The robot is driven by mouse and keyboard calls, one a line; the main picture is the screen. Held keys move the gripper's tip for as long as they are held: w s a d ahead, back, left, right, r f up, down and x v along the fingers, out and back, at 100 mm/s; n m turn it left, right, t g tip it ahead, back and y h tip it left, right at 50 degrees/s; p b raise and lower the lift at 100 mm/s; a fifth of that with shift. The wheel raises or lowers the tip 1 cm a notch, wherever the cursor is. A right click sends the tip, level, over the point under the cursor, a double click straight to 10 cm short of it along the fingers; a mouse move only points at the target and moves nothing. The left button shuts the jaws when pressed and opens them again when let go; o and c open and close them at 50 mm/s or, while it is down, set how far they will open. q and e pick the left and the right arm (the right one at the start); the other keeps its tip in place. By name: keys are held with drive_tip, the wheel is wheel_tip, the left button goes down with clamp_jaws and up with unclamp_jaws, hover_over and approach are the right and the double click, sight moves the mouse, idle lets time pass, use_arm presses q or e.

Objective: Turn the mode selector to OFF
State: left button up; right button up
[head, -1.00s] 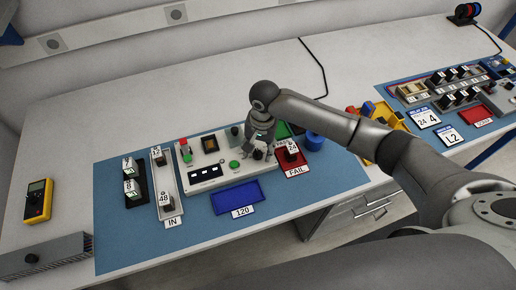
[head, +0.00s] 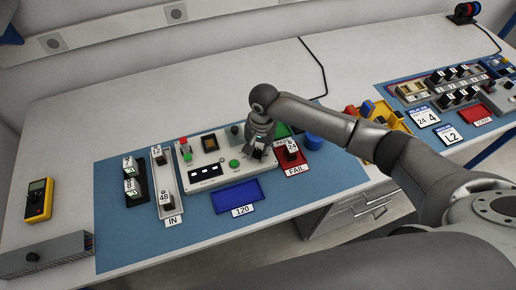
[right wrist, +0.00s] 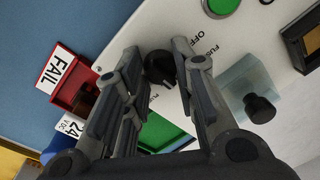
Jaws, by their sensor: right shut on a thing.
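The mode selector is a black knob (right wrist: 160,68) on a white panel (right wrist: 180,108); the word OFF (right wrist: 200,38) is printed beside it in the right wrist view. My right gripper (right wrist: 159,70) is shut on the knob, one finger on each side. In the head view my right gripper (head: 258,147) reaches down to the right part of the white panel (head: 221,178) and hides most of the knob. I cannot tell which mark the knob points at. My left gripper is not in view.
A red FAIL tray (head: 294,168) and a green tray (right wrist: 162,133) lie close to the gripper. A green button (head: 234,164) and a clear block with a black knob (right wrist: 260,108) are on the panel. A blue tray (head: 236,194) stands in front.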

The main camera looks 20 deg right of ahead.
drive_tip(key=shift+r+n+p, duration=0.2)
drive_tip(key=shift+n+p, duration=1)
drive_tip(key=shift+p, duration=0.2)
drive_tip(key=n+p, duration=0.2)
drive_tip(key=n, duration=0.1)
drive_tip(key=shift+f+n, duration=0.1)
drive_tip(key=shift+n, duration=0.3)
drive_tip(key=n+p, duration=0.1)
drive_tip(key=n, duration=0.3)
drive_tip(key=shift+w+g+p, duration=0.1)
drive_tip(key=shift+g+p, duration=0.3)
drive_tip(key=shift+f+n+p, duration=0.1)
drive_tip(key=shift+n+p, duration=0.2)
drive_tip(key=shift+n, duration=2.5)
drive_tip(key=o, duration=1.1)
drive_tip(key=shift+c, duration=0.2)
